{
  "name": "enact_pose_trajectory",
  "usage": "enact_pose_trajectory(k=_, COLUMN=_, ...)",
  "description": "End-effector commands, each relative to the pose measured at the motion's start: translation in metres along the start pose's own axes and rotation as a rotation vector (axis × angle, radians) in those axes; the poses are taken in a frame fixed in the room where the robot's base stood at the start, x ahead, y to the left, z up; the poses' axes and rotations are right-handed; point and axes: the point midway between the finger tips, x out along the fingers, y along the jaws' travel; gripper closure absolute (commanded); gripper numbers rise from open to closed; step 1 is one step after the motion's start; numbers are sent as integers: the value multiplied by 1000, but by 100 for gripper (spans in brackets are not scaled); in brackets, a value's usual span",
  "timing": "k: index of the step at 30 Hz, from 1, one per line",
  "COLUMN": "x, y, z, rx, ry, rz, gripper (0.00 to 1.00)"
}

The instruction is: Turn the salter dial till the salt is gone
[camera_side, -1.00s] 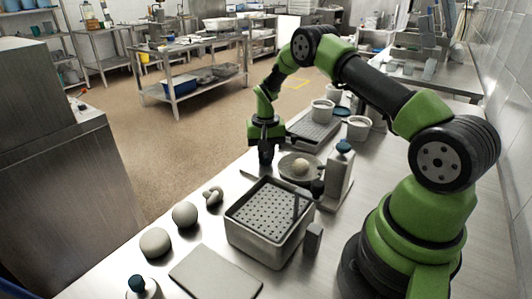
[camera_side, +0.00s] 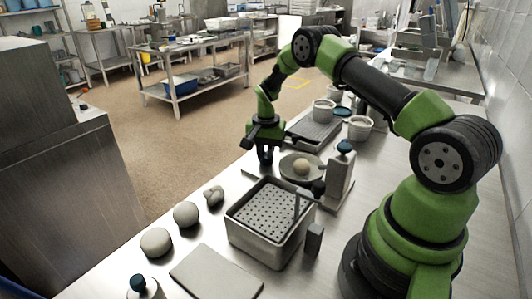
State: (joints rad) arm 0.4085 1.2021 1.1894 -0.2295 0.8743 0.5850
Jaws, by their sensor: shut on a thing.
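My gripper (camera_side: 265,160) points down at the left end of a low base plate (camera_side: 250,174), left of the round dish. Its fingers are closed around the salter dial, which is mostly hidden between them. A pale ball (camera_side: 302,167) sits on the grey round dish (camera_side: 288,174), right of my gripper. Salt is too small to make out at this size.
A perforated metal basket (camera_side: 238,211) stands in front of the dish. Round grey lumps (camera_side: 186,214) lie at the left, with a flat board (camera_side: 216,274) in front. A tray (camera_side: 314,132) and white pots (camera_side: 323,111) stand behind.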

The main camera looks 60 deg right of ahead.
Motion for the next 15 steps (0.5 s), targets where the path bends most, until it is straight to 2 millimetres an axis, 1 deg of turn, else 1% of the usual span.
enact_pose_trajectory(k=5, x=-1, y=0, z=-1, rx=-1, ry=3, rz=-2, gripper=100)
enact_pose_trajectory(k=6, x=-1, y=0, z=-1, rx=-1, ry=3, rz=-2, gripper=78)
enact_pose_trajectory(k=9, x=-1, y=0, z=-1, rx=-1, ry=3, rz=-2, gripper=57)
enact_pose_trajectory(k=15, x=0, y=0, z=0, rx=-1, ry=1, rz=-1, gripper=57)
